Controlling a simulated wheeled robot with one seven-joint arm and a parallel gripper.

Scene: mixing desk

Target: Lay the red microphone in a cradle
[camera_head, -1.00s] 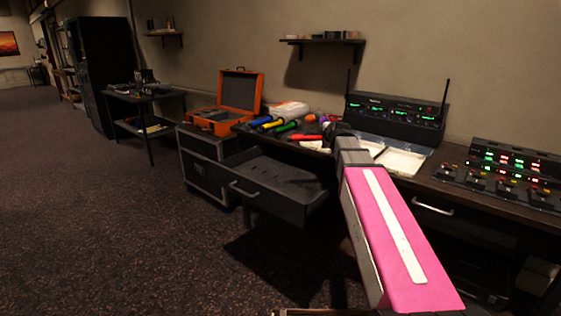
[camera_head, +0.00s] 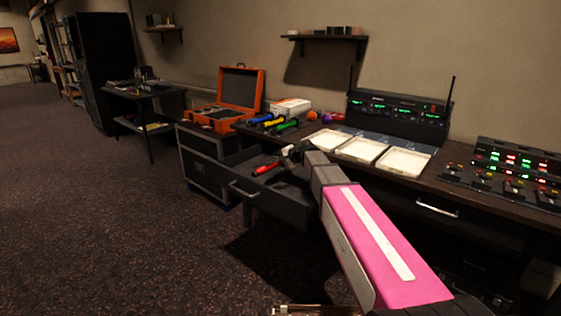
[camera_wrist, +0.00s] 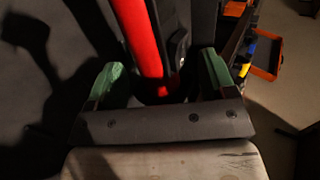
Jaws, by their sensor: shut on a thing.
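The red microphone (camera_head: 267,168) is held by my gripper (camera_head: 286,160) over the open dark drawer (camera_head: 268,207). In the wrist view the red microphone (camera_wrist: 140,38) runs up between the green-tipped fingers of my gripper (camera_wrist: 160,82). The head view does not show clearly how high it is above the drawer floor. The cradles in the drawer are dark and partly hidden by my arm, so I cannot tell their outlines.
Blue, yellow and green microphones (camera_head: 287,126) lie on the desk behind the drawer. An open orange case (camera_head: 238,90) stands at the left. White trays (camera_head: 404,161), a radio receiver rack (camera_head: 398,110) and a mixer (camera_head: 505,172) occupy the right. Floor at left is clear.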

